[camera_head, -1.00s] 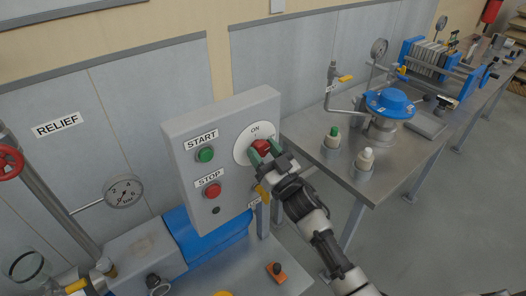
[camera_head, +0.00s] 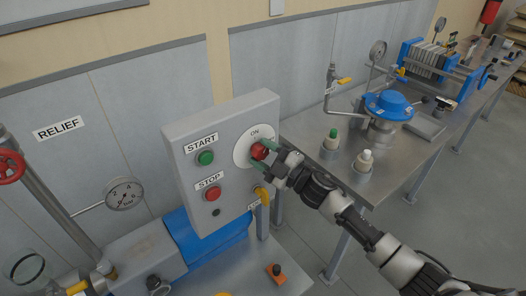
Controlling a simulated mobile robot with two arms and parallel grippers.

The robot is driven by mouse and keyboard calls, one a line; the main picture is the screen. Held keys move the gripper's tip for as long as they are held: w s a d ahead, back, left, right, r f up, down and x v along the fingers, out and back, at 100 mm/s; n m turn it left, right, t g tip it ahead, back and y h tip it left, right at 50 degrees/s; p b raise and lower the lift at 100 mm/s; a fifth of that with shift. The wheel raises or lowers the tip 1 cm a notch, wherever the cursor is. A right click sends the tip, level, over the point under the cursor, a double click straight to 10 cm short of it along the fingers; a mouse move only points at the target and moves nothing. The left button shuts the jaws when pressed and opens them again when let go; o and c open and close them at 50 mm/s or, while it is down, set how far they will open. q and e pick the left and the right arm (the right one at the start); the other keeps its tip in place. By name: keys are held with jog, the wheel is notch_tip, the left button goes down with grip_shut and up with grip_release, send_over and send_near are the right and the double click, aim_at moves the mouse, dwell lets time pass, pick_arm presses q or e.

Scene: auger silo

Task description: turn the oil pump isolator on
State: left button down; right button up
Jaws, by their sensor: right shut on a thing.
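The oil pump isolator is a red rotary knob (camera_head: 259,151) on a round white plate (camera_head: 241,153) marked ON, at the right of a grey control box (camera_head: 185,136). My left gripper is not in view.
A green START button (camera_head: 206,157) and a red STOP button (camera_head: 212,193) sit left of the isolator. A steel bench (camera_head: 314,147) with bottles and a blue-topped device (camera_head: 389,104) stands at right. A red handwheel (camera_head: 10,166) is at far left.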

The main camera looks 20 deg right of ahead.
jog(key=n+g+p, duration=0.2)
jog(key=n, duration=0.3)
jog(key=shift+n, duration=0.6)
jog(key=o, duration=0.9)
jog(key=shift+o, duration=0.2)
jog(key=shift+d, duration=0.1)
jog(key=r+b+v, duration=0.1)
jog(key=b+v, duration=0.2)
jog(key=v, duration=0.7)
jog(key=shift+s+d+f+b, duration=0.25)
jog(key=shift+f+b, duration=0.1)
jog(key=shift+b, duration=0.05)
